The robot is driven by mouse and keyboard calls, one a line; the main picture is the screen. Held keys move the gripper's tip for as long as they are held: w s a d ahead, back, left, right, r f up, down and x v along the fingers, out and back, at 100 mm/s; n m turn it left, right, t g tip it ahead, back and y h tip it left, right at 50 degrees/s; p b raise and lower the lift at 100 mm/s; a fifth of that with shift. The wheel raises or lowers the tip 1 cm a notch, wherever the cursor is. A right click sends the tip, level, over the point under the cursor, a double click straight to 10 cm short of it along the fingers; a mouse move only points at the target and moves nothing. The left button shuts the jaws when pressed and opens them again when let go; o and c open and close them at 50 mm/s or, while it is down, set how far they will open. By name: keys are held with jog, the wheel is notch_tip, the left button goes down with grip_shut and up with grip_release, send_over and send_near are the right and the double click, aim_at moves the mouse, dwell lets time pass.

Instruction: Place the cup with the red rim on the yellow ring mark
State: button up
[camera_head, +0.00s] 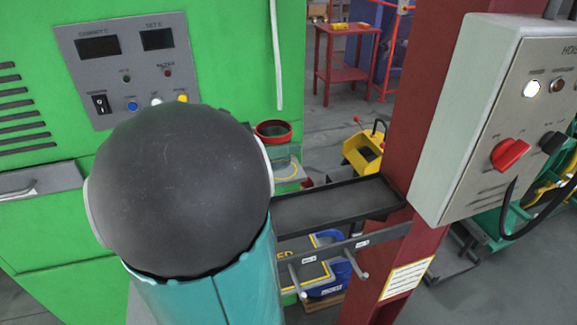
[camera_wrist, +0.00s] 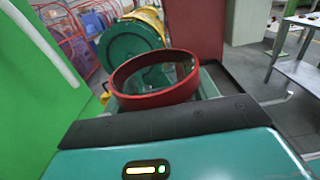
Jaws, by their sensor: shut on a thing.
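The cup with the red rim (camera_head: 273,129) shows just right of my arm's dark joint in the head view, apparently upright. Its wide red rim also fills the middle of the wrist view (camera_wrist: 155,99), just beyond my gripper (camera_wrist: 160,118). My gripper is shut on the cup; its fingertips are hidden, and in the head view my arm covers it. Part of the yellow ring mark (camera_head: 293,174) shows as an arc on a small pale ledge, below and slightly right of the rim. I cannot tell the gap between cup and ledge.
A green cabinet (camera_head: 235,60) with a control panel stands behind on the left. A dark tray (camera_head: 335,203) lies right of the ledge, against a red post (camera_head: 440,125). A grey switch box (camera_head: 485,110) hangs on the post. A yellow container (camera_head: 363,152) stands farther back.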

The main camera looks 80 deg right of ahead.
jog(key=d+f, duration=0.3)
jog(key=d, duration=0.1)
jog(key=w+d+f, duration=0.1)
jog(key=d+f, duration=0.2)
jog(key=d, duration=0.2)
jog(key=w+d+f, duration=0.1)
jog(key=d+f, duration=0.2)
jog(key=d, duration=0.1)
jog(key=shift+d+f, duration=0.2)
jog(key=shift+f, duration=0.15)
jog(key=shift+d+f, duration=0.15)
jog(key=shift+f, duration=1.5)
jog(key=shift+f, duration=0.1)
jog(key=o, duration=0.7)
